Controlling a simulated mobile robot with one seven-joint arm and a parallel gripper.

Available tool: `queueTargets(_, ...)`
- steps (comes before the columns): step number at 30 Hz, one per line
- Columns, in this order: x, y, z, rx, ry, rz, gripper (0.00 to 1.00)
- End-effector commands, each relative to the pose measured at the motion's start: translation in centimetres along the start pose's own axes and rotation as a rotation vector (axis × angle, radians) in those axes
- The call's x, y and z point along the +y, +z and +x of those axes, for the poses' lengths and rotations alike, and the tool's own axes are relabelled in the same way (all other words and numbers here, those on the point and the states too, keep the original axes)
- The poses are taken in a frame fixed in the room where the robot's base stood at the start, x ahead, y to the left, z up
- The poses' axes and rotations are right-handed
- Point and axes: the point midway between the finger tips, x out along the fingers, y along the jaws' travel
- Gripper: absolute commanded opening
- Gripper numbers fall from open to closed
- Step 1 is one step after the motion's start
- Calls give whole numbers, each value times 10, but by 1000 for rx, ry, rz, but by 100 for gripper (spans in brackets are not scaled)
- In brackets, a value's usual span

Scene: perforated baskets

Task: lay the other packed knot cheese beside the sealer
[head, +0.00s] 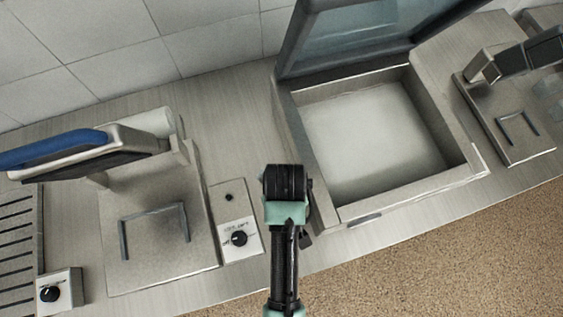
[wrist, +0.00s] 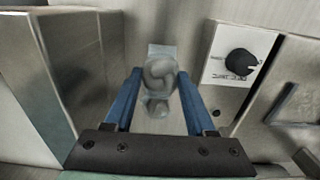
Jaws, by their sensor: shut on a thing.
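The packed knot cheese (wrist: 160,76) is a pale twisted piece in a clear bag in the wrist view. My gripper (wrist: 159,73) is shut on it, with one blue finger on each side. Whether the bag touches the counter I cannot tell. In the head view my gripper (head: 287,184) is seen from above and hides the cheese and the fingers. It is over the counter strip between the open-lidded chamber machine (head: 345,212), which looks like the sealer, and a small dial box (head: 238,225). In the wrist view the machine's metal wall (wrist: 85,75) is at left.
The dial box also shows in the wrist view (wrist: 240,62), right of my gripper. A blue-handled machine (head: 155,225) stands at the left and a similar one (head: 515,120) at the right. The counter (head: 225,100) behind my gripper is clear. The machine's chamber looks empty.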

Motion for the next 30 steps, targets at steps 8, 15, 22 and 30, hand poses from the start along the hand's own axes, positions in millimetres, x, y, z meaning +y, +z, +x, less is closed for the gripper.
queueTargets(8,-1,0,31,-3,-2,0,1)
queueTargets(15,-1,0,60,0,-1,1,1)
queueTargets(22,-1,0,62,1,0,1,1)
queueTargets(30,-1,0,64,1,0,1,72)
